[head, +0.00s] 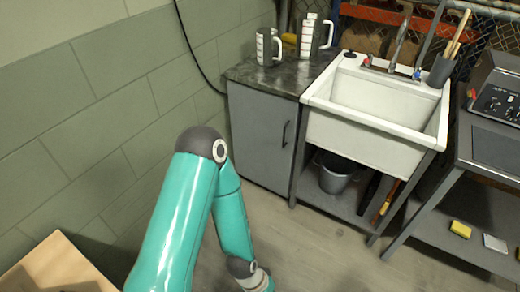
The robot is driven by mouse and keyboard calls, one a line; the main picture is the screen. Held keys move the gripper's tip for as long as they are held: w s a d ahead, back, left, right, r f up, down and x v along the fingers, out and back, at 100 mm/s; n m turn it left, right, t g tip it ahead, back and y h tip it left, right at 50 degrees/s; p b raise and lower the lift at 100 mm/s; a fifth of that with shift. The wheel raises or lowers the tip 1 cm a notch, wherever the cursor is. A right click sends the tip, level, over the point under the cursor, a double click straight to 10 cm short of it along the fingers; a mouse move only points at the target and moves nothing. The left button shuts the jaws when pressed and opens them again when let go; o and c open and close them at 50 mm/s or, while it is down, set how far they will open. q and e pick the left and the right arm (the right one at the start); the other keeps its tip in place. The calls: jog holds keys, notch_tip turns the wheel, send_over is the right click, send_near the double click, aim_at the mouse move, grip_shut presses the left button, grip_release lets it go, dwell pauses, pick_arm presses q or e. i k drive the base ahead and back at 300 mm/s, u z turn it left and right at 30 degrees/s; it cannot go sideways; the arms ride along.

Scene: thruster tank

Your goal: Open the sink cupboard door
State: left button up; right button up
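The grey cupboard door (258,142) is at the upper middle, left of the sink, under a dark worktop (268,78). It looks closed, flush with its frame. A dark vertical handle (285,133) is near its right edge. My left arm, teal with dark joints, rises from the bottom left, bends at the elbow and runs down in front of the wall and floor. Its wrist is at the bottom edge, and the gripper is cut off below the picture. The arm appears apart from the door. My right gripper is not in view.
A white sink (378,110) stands right of the cupboard, with a bucket (335,172) on the open shelf below. Measuring jugs (268,46) stand on the worktop. A workbench (490,150) is at the right. A wooden surface (55,268) is bottom left. Floor before the door is clear.

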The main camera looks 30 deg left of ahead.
aim_at(264, 125)
jog(key=u, duration=0.15)
jog(key=i, duration=0.15)
jog(key=z, duration=2.25)
jog(key=i, duration=0.95)
jog(key=u, duration=4.15)
jog(key=k, duration=0.15)
jog(key=z, duration=1.75)
jog(key=i, duration=0.15)
jog(key=u, duration=1.6)
